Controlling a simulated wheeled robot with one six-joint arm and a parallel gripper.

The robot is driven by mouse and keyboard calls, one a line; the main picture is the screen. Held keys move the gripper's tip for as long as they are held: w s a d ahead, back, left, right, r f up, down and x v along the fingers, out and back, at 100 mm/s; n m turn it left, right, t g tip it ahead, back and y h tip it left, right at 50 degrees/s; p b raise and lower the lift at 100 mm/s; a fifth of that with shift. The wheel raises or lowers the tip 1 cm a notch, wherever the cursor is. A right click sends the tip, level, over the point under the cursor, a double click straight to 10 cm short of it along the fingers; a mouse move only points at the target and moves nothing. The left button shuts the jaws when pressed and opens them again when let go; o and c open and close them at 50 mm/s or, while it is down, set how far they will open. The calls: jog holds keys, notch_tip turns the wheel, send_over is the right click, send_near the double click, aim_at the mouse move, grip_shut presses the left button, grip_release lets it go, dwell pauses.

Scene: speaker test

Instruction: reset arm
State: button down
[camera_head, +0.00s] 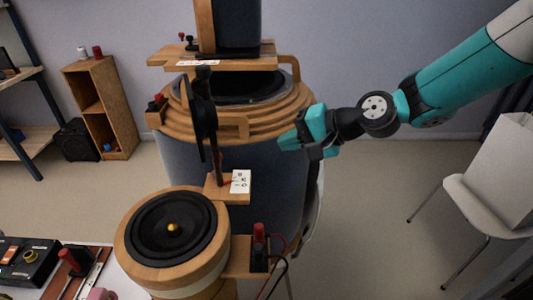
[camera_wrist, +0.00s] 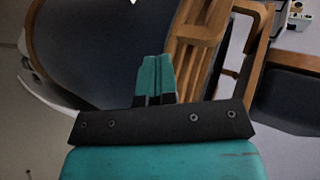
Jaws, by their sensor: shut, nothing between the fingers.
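My gripper (camera_head: 284,142) comes in from the right on my teal arm. Its teal fingertips are together at the right edge of the wooden slatted ring on the speaker stand (camera_head: 300,105). I cannot tell whether they touch it. In the wrist view my gripper (camera_wrist: 155,78) shows its two fingers closed side by side with nothing between them. The wooden slats (camera_wrist: 188,55) are just right of the fingers there, and the dark curved speaker body (camera_wrist: 90,50) is to the left.
A round wooden speaker (camera_head: 172,228) with a black cone stands in front. Red and black terminals (camera_head: 259,245) with wires stick out beside it. A white chair (camera_head: 480,205) holding a paper bag (camera_head: 505,165) stands at right. A wooden shelf (camera_head: 120,105) is at back left. Floor between stand and chair is clear.

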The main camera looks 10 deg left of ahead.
jog(key=s+d+r+n+g+h, duration=0.1)
jog(key=s+d+r+n+h, duration=0.2)
jog(key=s+d, duration=0.5)
jog(key=s+d+r+n+g+h, duration=0.1)
jog(key=s+d+r+n+h, duration=0.2)
jog(key=s, duration=1.4)
jog(key=d+n+h, duration=0.1)
jog(key=d+n, duration=0.2)
jog(key=d, duration=0.3)
jog(key=shift+s+r+h, duration=0.15)
jog(key=shift+h, duration=0.15)
